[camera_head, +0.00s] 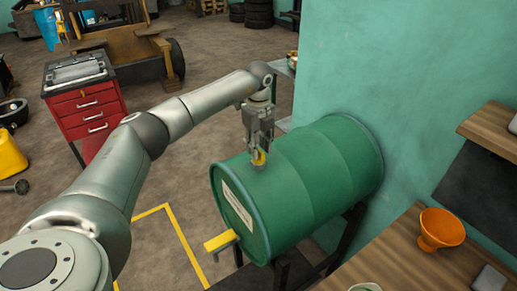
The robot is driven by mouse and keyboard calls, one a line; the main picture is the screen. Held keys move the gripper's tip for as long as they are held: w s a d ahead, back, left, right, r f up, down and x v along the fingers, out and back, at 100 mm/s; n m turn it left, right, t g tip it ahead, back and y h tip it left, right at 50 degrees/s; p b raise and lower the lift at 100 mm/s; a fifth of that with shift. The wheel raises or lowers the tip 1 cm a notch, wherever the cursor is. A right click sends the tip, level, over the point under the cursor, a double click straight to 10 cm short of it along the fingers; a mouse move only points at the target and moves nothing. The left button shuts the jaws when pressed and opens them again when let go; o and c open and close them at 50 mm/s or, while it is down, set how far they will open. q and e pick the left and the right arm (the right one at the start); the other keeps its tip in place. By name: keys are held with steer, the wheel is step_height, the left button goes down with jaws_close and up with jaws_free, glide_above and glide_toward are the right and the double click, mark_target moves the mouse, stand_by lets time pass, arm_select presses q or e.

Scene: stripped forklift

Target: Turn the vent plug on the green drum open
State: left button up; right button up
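The green drum (310,185) lies on its side on a dark stand, against the teal wall. The small yellow vent plug (259,157) sits on top of the drum near its front end. My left gripper (259,151) points down at the plug, with its fingertips at either side of it. The fingers hide part of the plug, and I cannot tell whether they press on it. A yellow tap-like handle (221,241) sticks out low on the drum's front face. My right gripper is not in view.
A wooden bench (400,262) with an orange funnel (440,229) stands at the lower right, close to the drum. A wooden shelf (490,131) is above it. A red tool cabinet (86,108) stands at the left. The floor left of the drum is clear.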

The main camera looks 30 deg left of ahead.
arm_select(q)
step_height(320, 180, up, 11)
steer(key=shift+f, duration=0.2)
stand_by(0.5)
